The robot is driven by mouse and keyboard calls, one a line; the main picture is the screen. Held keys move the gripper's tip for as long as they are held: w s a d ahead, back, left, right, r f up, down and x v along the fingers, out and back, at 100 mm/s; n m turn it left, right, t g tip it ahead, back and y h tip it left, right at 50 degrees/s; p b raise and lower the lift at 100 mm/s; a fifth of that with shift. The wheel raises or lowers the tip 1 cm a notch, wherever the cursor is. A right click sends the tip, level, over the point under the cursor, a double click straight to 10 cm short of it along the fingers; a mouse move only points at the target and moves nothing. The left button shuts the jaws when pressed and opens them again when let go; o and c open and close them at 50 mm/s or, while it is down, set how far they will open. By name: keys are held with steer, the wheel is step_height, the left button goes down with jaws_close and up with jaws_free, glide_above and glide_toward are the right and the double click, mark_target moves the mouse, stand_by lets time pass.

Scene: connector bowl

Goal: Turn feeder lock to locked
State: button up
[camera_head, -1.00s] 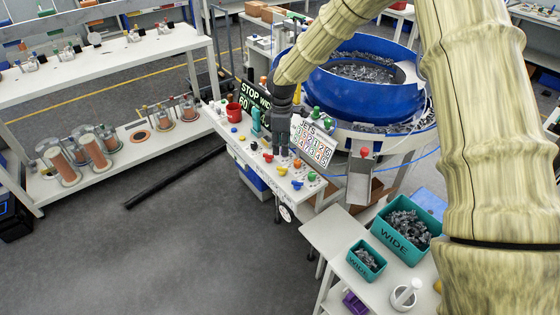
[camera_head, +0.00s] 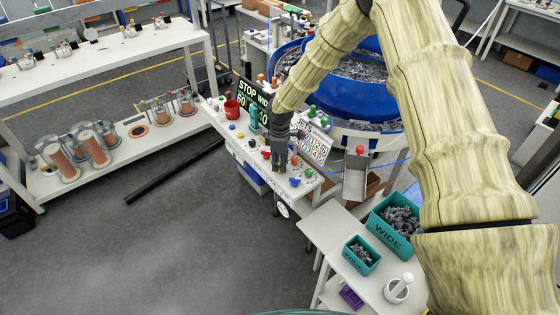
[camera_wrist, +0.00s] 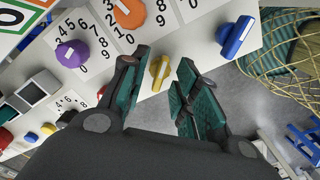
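A white control panel (camera_head: 243,145) carries several coloured knobs and buttons. In the wrist view a yellow knob (camera_wrist: 160,72) with a pale stripe shows between the fingertips of my gripper (camera_wrist: 162,66). The fingers are apart, and the knob looks nearer the left finger. I cannot tell whether either finger touches it. Purple (camera_wrist: 72,54), orange (camera_wrist: 129,13) and blue (camera_wrist: 238,38) knobs sit around it, with numbers printed by some. No label readable here tells which knob is the feeder lock. In the head view my gripper (camera_head: 280,163) is at the panel's front edge and hides part of it.
A blue bowl feeder (camera_head: 350,90) stands behind the panel. Teal WIDE bins (camera_head: 388,238) sit on a white table at right. Open floor (camera_head: 190,250) lies in front.

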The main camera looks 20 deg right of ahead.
jaws_close()
steer(key=shift+m, duration=0.3)
steer(key=m+b, duration=0.2)
steer(key=m, duration=0.1)
steer(key=shift+w+m+b, duration=0.1)
steer(key=shift+m+b, duration=0.2)
steer(key=m+b, duration=0.1)
steer(key=m, duration=0.3)
steer(key=shift+m+b, duration=0.3)
steer(key=shift+b, duration=0.05)
steer(key=m+b, duration=0.1)
steer(key=m, duration=0.3)
steer(key=shift+r+m, duration=0.1)
steer(key=shift+m, duration=0.2)
steer(key=shift+m+b, duration=0.35)
steer(key=shift+m, duration=1.85)
